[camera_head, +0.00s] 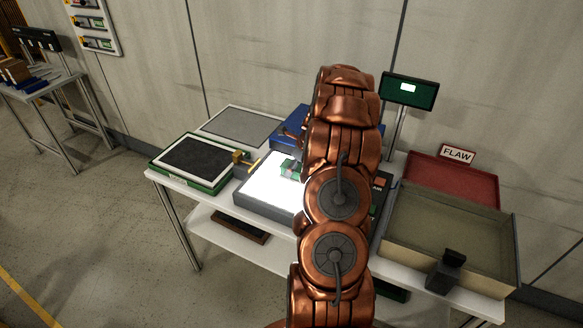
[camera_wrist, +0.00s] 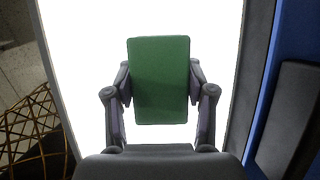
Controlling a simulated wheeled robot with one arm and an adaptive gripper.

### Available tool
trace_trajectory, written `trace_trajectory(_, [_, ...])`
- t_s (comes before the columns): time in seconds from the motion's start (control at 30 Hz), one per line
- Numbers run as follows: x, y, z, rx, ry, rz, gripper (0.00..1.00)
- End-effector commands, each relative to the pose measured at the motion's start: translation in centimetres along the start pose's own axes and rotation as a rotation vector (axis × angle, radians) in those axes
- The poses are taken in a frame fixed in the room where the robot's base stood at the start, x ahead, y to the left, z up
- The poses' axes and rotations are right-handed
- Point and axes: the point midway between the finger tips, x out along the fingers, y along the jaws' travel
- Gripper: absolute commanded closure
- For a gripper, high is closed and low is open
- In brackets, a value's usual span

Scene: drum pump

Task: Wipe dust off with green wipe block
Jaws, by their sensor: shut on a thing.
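The green wipe block (camera_wrist: 160,80) is held between the two fingers of my gripper (camera_wrist: 160,92) in the wrist view. In the head view the green block (camera_head: 289,168) shows beside my copper arm, over the bright white light panel (camera_head: 262,186). The panel also fills most of the wrist view background (camera_wrist: 80,50). I cannot tell whether the block touches the panel. No dust can be made out on the glaring surface. My arm hides the right part of the panel and most of my gripper in the head view.
A green-framed tray with a dark mat (camera_head: 196,160) and a grey pad (camera_head: 238,125) lie left of the panel. A blue container (camera_head: 290,124) is behind. At right are a red tray (camera_head: 452,182) by a FLAW sign (camera_head: 457,154), a large bin (camera_head: 425,240) and a display (camera_head: 408,91).

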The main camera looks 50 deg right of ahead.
Motion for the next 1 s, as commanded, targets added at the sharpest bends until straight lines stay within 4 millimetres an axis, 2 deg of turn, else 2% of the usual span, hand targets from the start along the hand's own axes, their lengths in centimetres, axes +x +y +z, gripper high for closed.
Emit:
trace_trajectory(0.3, [0.0,-2.3,0.0,0.000,0.000,-0.002,0.73])
trace_trajectory(0.57, [0.1,-3.1,-0.1,0.001,0.000,-0.004,0.73])
trace_trajectory(1.0, [0.1,-6.0,0.0,0.000,0.000,-0.003,0.73])
